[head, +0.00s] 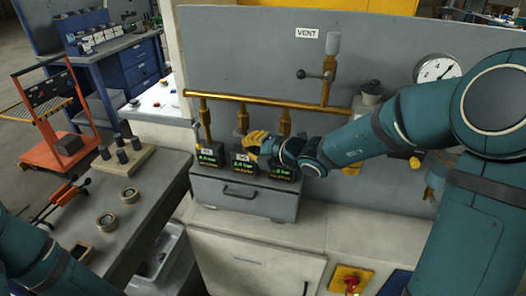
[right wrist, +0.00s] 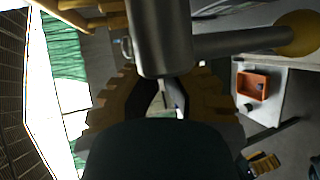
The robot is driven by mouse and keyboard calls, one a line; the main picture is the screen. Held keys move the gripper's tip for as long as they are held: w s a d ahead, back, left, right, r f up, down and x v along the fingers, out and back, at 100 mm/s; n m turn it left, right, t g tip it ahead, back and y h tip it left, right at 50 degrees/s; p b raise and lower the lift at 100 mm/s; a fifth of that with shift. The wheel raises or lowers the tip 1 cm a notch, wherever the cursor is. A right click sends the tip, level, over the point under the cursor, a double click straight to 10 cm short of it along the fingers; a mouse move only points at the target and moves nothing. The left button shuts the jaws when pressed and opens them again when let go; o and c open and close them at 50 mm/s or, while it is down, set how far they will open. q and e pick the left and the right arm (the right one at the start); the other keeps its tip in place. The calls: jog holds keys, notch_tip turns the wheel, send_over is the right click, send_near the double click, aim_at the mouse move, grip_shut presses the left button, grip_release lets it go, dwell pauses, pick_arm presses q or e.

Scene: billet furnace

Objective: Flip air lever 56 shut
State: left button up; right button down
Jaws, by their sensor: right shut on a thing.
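My right gripper (head: 256,141) is at the brass fitting above the middle air unit, with its yellow fingers around something that they largely hide in the head view. The "56" label (head: 243,156) appears on that unit, though it is small and hard to read. The right wrist view shows my right gripper (right wrist: 165,95) close against a grey cylindrical body (right wrist: 160,40). A grey rod with a brass knob (right wrist: 298,33) extends right from it. The exact grip on the lever is hidden.
The brass pipe (head: 270,101) runs along the grey panel, with the VENT lever (head: 315,75) above. A similar air unit (head: 206,157) stands left. A gauge (head: 437,70) is behind my right arm. A red button (head: 351,280) sits low right. A workbench (head: 150,205) stands left.

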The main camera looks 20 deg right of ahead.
jog(key=shift+w+a+f, duration=0.15)
jog(key=shift+w+a, duration=0.05)
jog(key=shift+w, duration=0.15)
jog(key=r+g+h+p, duration=0.1)
jog(key=p, duration=0.4)
jog(key=shift+s+d+r+n+g+h+p, duration=0.15)
jog(key=shift+r+n+g+h+p, duration=0.15)
jog(key=shift+r+n+g+h, duration=0.1)
dwell(0.3)
jog(key=shift+r+p, duration=0.8)
